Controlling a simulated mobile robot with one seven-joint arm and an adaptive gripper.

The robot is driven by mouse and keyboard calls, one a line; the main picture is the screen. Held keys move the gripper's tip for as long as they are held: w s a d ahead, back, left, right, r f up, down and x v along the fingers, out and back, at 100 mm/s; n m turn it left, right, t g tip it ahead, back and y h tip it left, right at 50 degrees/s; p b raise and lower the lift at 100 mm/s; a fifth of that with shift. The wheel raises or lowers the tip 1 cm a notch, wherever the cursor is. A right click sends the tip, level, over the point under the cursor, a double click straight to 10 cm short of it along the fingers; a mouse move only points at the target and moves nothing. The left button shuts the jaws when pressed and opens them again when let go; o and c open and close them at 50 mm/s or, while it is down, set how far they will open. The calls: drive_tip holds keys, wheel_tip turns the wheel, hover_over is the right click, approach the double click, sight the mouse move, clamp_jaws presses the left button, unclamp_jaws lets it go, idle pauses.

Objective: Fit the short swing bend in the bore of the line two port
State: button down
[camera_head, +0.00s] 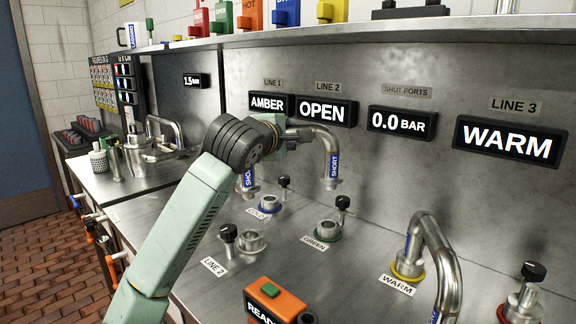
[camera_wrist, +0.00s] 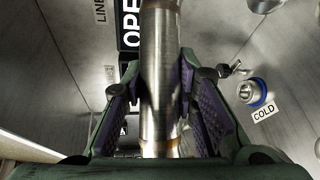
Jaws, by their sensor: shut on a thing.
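The short swing bend (camera_head: 332,158) is a bent metal tube with blue SHORT labels on its legs. It hangs legs down above the bench in the head view. My gripper (camera_head: 284,134) is shut on its upper span, partly hidden by my wrist. In the wrist view the bend's tube (camera_wrist: 160,60) runs between the purple-padded fingers of my gripper (camera_wrist: 163,95). The line two port (camera_head: 252,241) is an upright metal collar, its bore open on top, behind the LINE 2 label (camera_head: 215,266). The bend is apart from it, higher and farther back.
Around the port are a black-knobbed valve (camera_head: 228,236), the blue-ringed cold port (camera_head: 268,204) and the green-ringed port (camera_head: 327,231). Another bend (camera_head: 440,258) stands at the yellow-ringed warm port (camera_head: 407,269). An orange READY box (camera_head: 274,302) sits in front. A shelf (camera_head: 400,30) overhangs behind.

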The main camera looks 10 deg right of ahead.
wheel_tip(320, 180, up, 5)
drive_tip(key=shift+f, duration=0.1)
drive_tip(key=shift+w+d+f, duration=0.15)
drive_tip(key=shift+w+f, duration=0.05)
drive_tip(key=shift+w, duration=0.1)
drive_tip(key=w+f+n+t+y, duration=0.3)
drive_tip(key=w+f+n+y, duration=0.25)
drive_tip(key=f+y, duration=0.2)
drive_tip(key=w+a+n+g+y+b, duration=0.1)
drive_tip(key=w+a+n+g+y, duration=0.1)
drive_tip(key=a+n+y, duration=0.4)
drive_tip(key=n+g+y, duration=0.1)
drive_tip(key=y, duration=0.3)
drive_tip(key=shift+w+n, duration=0.2)
drive_tip(key=shift+n, duration=0.15)
drive_tip(key=shift+f+b, duration=0.2)
drive_tip(key=shift+b, duration=0.6)
